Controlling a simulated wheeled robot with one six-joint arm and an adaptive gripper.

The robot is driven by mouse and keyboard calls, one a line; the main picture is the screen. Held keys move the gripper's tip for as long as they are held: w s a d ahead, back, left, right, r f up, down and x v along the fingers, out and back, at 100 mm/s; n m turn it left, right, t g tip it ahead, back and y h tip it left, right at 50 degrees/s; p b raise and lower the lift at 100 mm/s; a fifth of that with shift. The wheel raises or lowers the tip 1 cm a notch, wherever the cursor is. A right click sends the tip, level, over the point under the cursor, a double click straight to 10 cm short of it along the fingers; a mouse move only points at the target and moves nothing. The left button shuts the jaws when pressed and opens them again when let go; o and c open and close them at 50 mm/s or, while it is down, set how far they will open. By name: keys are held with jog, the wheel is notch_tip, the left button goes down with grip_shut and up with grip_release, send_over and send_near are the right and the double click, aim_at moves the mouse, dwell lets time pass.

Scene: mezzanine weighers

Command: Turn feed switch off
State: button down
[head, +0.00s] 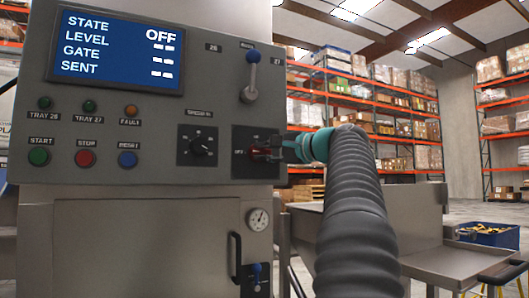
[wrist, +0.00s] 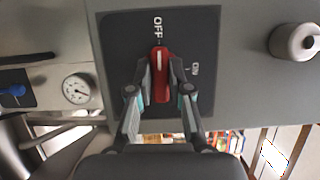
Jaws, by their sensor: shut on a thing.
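The feed switch is a red rotary knob (wrist: 159,62) on a dark plate (wrist: 116,40) marked OFF and ON. In the wrist view its white line points at OFF. My gripper (wrist: 160,78) is shut on the knob, one finger on each side. In the head view the red knob (head: 260,153) shows at the panel's lower right, partly hidden by my gripper (head: 276,149), which reaches in from the right. The panel's blue screen (head: 118,48) reads STATE OFF, with dashes for LEVEL, GATE and SENT.
A black dial (head: 198,146) sits left of the switch, and a blue-tipped lever (head: 250,75) above it. Start (head: 39,156), stop (head: 85,158) and reset (head: 127,158) buttons are further left. A gauge (head: 258,219) and door handle (head: 235,257) are below. A metal tray (head: 440,265) stands right.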

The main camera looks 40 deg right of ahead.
dwell(0.3)
jog(key=c, duration=1.1)
grip_release()
jog(key=s, duration=0.4)
jog(key=s+d, duration=0.1)
jog(key=s, duration=0.7)
jog(key=shift+d, duration=0.4)
jog(key=shift+w, duration=0.1)
